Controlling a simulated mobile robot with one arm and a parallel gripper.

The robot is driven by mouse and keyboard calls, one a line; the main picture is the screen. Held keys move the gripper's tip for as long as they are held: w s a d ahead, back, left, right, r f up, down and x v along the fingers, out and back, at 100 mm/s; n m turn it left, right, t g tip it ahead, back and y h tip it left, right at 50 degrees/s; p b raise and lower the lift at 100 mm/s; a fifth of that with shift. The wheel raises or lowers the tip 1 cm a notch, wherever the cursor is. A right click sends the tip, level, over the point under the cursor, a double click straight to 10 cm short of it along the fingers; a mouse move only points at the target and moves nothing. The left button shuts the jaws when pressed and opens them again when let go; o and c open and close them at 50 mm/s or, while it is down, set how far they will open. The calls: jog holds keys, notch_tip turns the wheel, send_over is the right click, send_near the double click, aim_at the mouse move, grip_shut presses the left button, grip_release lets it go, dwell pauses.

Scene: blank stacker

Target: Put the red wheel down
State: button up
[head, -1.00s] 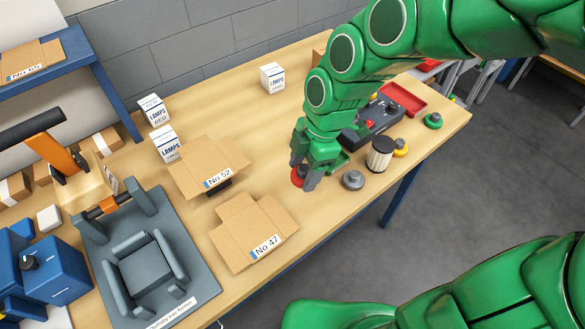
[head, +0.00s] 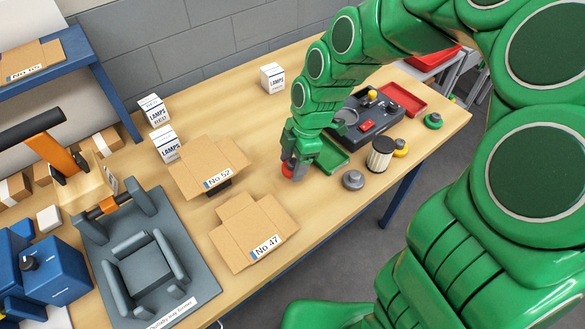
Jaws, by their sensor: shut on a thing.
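The red wheel (head: 287,170) shows as a small red patch at the tip of my gripper (head: 294,171), in the head view. My gripper is shut on it and points down, low over the wooden table (head: 262,135). The grey fingers hide much of the wheel. I cannot tell whether the wheel touches the table top. It is right of the cardboard blank No 52 and left of the green tray (head: 332,155).
Cardboard blanks No 52 (head: 207,165) and No 47 (head: 252,232) lie left. A grey wheel (head: 353,180), a ribbed cylinder (head: 380,154) and a yellow wheel (head: 400,148) stand right. A control box (head: 365,115) is behind. Bare table lies between the blanks and my gripper.

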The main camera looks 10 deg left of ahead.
jog(key=shift+w+a+f, duration=0.1)
jog(key=shift+w+f, duration=0.15)
jog(key=shift+f, duration=1.55)
jog(key=shift+f, duration=0.1)
jog(key=o, duration=1.2)
jog(key=shift+v, duration=6.1)
jog(key=shift+s, duration=0.1)
